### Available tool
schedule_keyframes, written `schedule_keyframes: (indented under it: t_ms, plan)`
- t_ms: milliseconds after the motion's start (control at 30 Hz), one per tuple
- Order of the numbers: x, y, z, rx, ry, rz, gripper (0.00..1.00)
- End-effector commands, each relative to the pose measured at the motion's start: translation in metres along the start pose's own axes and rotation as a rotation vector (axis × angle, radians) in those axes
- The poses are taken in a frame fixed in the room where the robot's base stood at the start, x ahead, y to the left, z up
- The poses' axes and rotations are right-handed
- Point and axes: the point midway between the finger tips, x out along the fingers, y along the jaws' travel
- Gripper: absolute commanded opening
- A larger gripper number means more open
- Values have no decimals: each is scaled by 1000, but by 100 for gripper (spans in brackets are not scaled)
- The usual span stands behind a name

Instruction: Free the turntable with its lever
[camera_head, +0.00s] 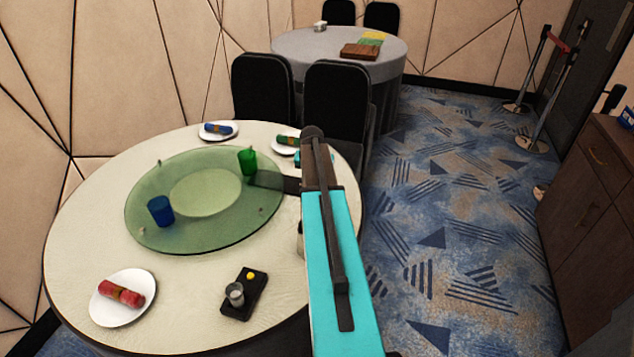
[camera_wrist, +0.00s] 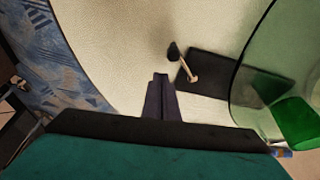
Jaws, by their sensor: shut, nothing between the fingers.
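The turntable (camera_head: 150,190) is a round green glass disc on the round table, with a paler centre. Its curved edge also shows at the right of the wrist view (camera_wrist: 238,85). A dark plate (camera_wrist: 225,68) reaches under the glass edge; it partly shows in the head view (camera_head: 268,180), beside my arm. On it is the lever, a pale rod (camera_wrist: 188,68) with a black knob (camera_wrist: 173,50) at its end. My gripper (camera_wrist: 160,77) is shut and empty, its fingertips just below the knob in the picture, apart from it in the image. My arm hides the lever in the head view.
A blue cup (camera_head: 160,211) and a green cup (camera_head: 248,161) stand on the glass. Plates with rolled napkins (camera_head: 121,293) sit around the table. A black box (camera_head: 244,293) with a yellow button and metal cylinder lies in front. Dark chairs (camera_head: 335,105) stand behind.

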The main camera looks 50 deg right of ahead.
Motion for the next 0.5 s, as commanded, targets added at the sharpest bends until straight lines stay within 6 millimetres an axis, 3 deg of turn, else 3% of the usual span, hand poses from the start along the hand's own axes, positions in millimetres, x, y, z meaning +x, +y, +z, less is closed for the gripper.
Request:
schedule_keyframes:
  t_ms: [500]
  plan:
    - [3,-1,-7,1,0,0,0]
